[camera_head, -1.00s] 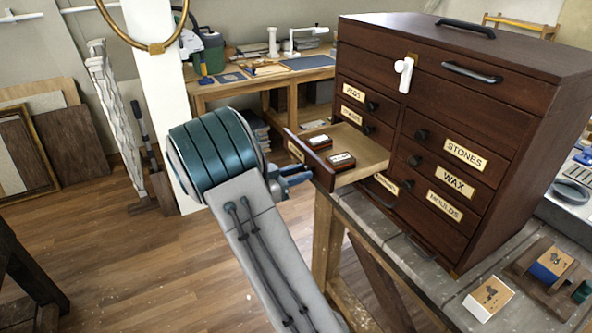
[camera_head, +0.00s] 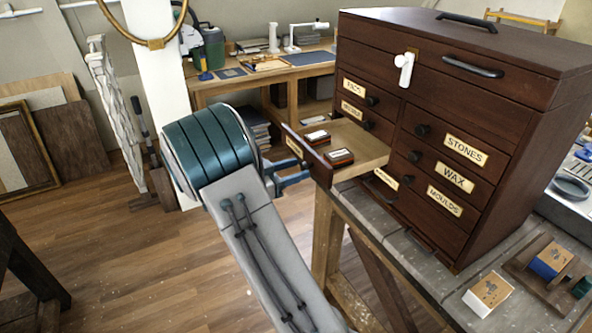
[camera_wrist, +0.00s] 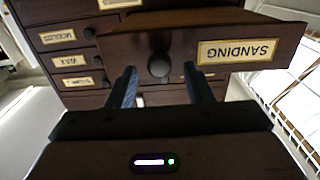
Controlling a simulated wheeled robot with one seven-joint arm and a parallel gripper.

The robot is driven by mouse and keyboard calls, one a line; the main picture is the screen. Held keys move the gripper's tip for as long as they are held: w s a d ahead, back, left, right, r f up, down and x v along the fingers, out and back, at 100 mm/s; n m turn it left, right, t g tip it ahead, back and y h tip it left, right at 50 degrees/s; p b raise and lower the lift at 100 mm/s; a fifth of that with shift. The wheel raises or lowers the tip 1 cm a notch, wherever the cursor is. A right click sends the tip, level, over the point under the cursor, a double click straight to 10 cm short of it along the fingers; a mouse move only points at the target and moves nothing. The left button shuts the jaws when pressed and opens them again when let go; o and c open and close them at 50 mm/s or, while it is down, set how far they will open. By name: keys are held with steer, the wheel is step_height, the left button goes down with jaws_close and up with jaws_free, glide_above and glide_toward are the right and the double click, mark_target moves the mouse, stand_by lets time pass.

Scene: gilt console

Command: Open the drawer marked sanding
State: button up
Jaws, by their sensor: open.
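The sanding drawer (camera_head: 359,160) stands pulled out from the left column of the dark wooden chest (camera_head: 470,100). Two small labelled boxes, one a dark block (camera_head: 339,157), lie inside it. In the wrist view its front carries a SANDING label (camera_wrist: 238,51), upside down, and a round dark knob (camera_wrist: 159,66). My gripper (camera_head: 290,172) is just in front of the drawer front. In the wrist view my gripper's fingers (camera_wrist: 160,90) are apart, one on each side below the knob, and hold nothing. The knob is hidden in the head view.
The chest stands on a grey-topped bench (camera_head: 385,220). Other drawers, such as stones (camera_head: 467,150) and wax (camera_head: 454,179), are shut. Sanding blocks (camera_head: 488,292) lie at the bench's right. A back table (camera_head: 262,80) holds tools.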

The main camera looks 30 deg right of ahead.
steer(key=a+b, duration=0.2)
steer(key=a, duration=1.1)
steer(key=shift+s+b, duration=0.25)
steer(key=shift+b, duration=0.05)
